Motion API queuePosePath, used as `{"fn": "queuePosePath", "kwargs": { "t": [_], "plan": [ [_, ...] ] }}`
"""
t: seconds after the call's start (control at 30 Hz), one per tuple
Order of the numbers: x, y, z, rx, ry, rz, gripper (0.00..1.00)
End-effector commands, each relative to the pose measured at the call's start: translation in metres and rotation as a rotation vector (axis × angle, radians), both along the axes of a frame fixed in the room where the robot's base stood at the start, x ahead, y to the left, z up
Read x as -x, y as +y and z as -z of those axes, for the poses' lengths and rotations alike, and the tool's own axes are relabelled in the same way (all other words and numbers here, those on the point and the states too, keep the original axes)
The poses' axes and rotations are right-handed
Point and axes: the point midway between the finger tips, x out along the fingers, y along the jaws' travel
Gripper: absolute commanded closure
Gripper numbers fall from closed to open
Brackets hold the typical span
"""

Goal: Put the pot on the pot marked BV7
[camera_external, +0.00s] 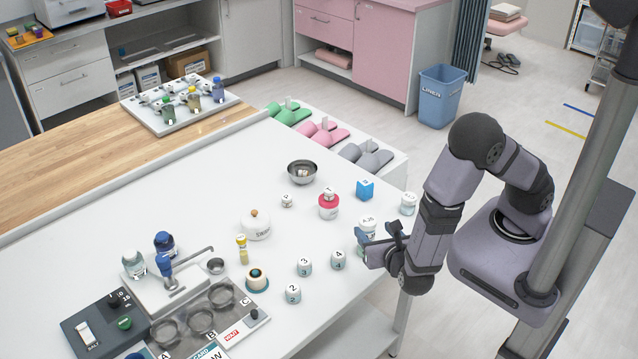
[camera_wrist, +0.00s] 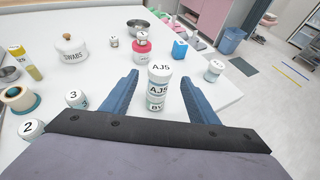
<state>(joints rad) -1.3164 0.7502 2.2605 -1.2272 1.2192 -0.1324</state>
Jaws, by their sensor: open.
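A white pot marked AJ5 (camera_wrist: 158,72) stands between my fingers in the wrist view. Under it is a lower pot (camera_wrist: 156,105) with a partly visible label starting with B; the two look stacked and upright. The AJ5 pot (camera_external: 367,224) also shows in the external view near the table's right edge, its lower part hidden by my gripper. My gripper (camera_wrist: 160,78) is open, with one blue finger on each side of the stack; I cannot tell whether either touches it. Another white lidded pot (camera_external: 408,203) stands to the right, its label too small to read.
Numbered white pots (camera_external: 304,266) stand nearby at left. The white table's (camera_external: 350,310) edge lies close to my gripper.

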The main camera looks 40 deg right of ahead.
Motion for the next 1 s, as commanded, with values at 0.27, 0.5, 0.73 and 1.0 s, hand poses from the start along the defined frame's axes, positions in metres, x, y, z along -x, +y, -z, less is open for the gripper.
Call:
{"fn": "queuePosePath", "kwargs": {
  "t": [0.27,0.5,0.73,1.0],
  "plan": [
    [0.033,0.021,-0.015,-0.003,-0.001,-0.003,0.46],
    [0.043,0.026,-0.021,0.0,0.0,0.0,0.46],
    [0.043,0.025,-0.021,-0.002,0.002,0.008,0.46],
    [0.035,-0.024,-0.02,-0.119,0.05,0.27,0.46]
  ]
}}
